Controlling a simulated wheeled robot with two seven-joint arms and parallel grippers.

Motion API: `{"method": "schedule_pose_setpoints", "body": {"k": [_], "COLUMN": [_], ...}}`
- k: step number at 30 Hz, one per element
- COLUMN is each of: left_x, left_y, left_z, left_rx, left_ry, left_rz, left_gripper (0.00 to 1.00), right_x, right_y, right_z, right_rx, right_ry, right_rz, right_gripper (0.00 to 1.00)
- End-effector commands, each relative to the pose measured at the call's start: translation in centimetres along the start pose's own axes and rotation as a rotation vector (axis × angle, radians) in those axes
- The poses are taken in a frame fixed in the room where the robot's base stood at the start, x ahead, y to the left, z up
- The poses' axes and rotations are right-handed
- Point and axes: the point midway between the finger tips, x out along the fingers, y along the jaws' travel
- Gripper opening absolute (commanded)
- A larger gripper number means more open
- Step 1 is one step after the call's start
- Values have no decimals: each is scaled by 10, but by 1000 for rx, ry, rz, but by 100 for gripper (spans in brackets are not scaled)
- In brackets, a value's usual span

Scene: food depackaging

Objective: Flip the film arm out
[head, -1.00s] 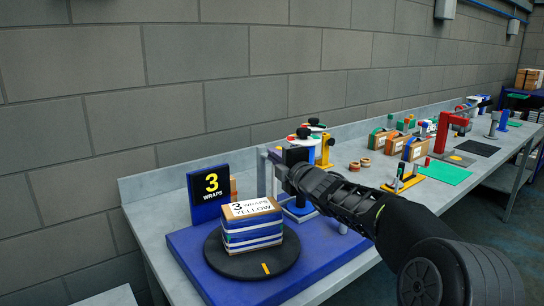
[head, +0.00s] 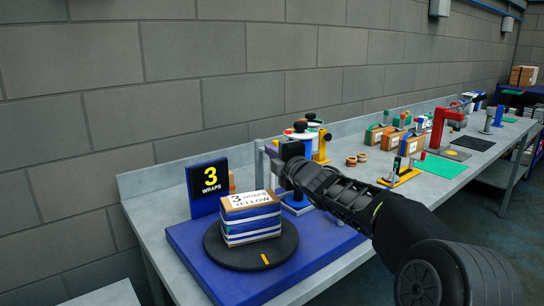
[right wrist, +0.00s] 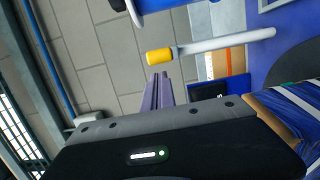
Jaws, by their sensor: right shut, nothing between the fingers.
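The film arm looks to be the pale rod with a yellow end (right wrist: 215,45) in the right wrist view; in the head view its rod is hard to tell from the grey post (head: 259,168) behind the turntable. My right gripper (head: 271,151) is beside this post, behind and right of the wrapped stack. Its purple fingers (right wrist: 159,92) are together and empty, a little apart from the yellow end in the picture. The stack (head: 250,220) with blue and white bands and a "3 wraps yellow" label sits on the black turntable (head: 285,251). My left gripper is not in view.
The blue base (head: 190,240) carries the turntable and a "3 WRAPS" sign (head: 208,181). Film spools (head: 300,135) stand close behind my right gripper. Boxes, a yellow fixture (head: 400,178) and a red arm (head: 445,125) stand further along the grey bench. A block wall runs behind.

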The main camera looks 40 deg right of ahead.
Motion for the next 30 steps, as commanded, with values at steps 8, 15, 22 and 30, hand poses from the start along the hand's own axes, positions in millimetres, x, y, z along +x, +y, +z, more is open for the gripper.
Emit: {"method": "schedule_pose_setpoints", "body": {"k": [8,15,22,30], "left_x": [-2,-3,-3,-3], "left_y": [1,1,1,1], "left_z": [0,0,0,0], "left_rx": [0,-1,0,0], "left_ry": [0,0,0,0], "left_rz": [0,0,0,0], "left_gripper": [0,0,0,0], "right_x": [-36,-65,-73,-72], "right_y": [2,0,0,0], "right_z": [22,45,51,50], "right_rx": [-2,-2,-2,-1], "right_ry": [13,18,21,22], "right_rz": [2,2,1,1], "right_gripper": [0,0,0,0]}}
